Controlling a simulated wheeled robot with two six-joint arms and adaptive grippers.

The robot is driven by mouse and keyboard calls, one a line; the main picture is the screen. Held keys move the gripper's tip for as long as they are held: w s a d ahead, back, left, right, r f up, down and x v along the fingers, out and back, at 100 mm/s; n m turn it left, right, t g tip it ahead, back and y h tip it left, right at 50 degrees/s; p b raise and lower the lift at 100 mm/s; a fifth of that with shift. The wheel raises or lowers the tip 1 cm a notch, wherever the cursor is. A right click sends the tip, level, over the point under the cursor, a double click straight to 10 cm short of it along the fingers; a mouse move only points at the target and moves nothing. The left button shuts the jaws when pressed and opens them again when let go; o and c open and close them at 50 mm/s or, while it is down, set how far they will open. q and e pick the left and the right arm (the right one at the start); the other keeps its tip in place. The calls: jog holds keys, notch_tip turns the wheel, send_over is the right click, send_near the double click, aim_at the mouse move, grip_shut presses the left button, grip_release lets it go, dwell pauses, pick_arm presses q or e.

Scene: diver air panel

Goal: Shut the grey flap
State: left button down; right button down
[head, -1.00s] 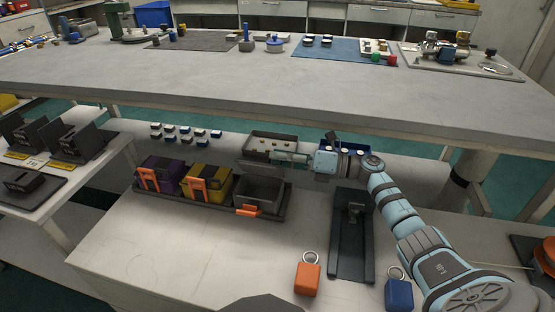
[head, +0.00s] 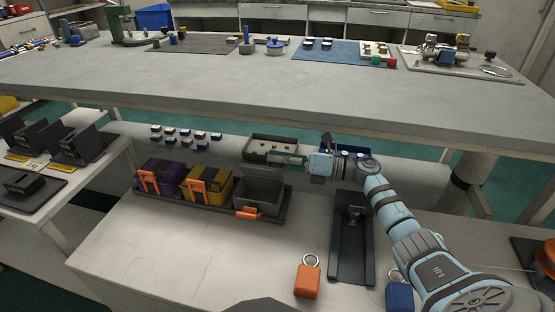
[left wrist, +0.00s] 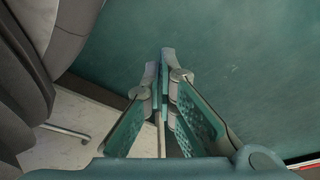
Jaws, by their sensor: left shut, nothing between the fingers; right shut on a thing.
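The grey box (head: 277,207) stands at the right end of a dark tray, with an orange latch (head: 247,213) at its front. Its grey flap (head: 262,187) shows as a slanted grey panel over the box, not lying flat. My right gripper (head: 272,160) is just above and behind the box, at the flap's far edge. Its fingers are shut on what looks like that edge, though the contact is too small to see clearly. My left gripper (left wrist: 165,62) shows only in the left wrist view, shut and empty above the teal floor.
Purple (head: 168,178) and yellow (head: 212,184) boxes with orange latches stand left of the grey one. A bin (head: 290,139) lies behind the gripper, under the upper worktop (head: 250,80). Orange (head: 307,280) and blue (head: 399,295) padlocks lie in front. The bench's front left is clear.

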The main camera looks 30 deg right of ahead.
aim_at(282, 172)
jog(key=shift+f, duration=0.1)
jog(key=shift+s+a+f+n, duration=0.1)
jog(key=shift+s+a+n, duration=0.2)
jog(key=shift+n, duration=0.3)
jog(key=shift+s+a+f, duration=0.15)
jog(key=shift+s+a, duration=0.1)
jog(key=shift+s, duration=0.15)
jog(key=shift+s+a+f, duration=0.3)
jog(key=shift+s+a, duration=0.05)
jog(key=shift+s, duration=0.05)
jog(key=shift+s+a+f, duration=0.3)
jog(key=shift+f, duration=0.05)
pick_arm(q)
jog(key=shift+w+r, duration=0.4)
jog(key=shift+w, duration=0.25)
pick_arm(e)
jog(key=shift+s+a+f, duration=0.35)
jog(key=shift+s+f, duration=0.05)
jog(key=shift+f, duration=0.1)
pick_arm(q)
jog(key=shift+s, duration=0.15)
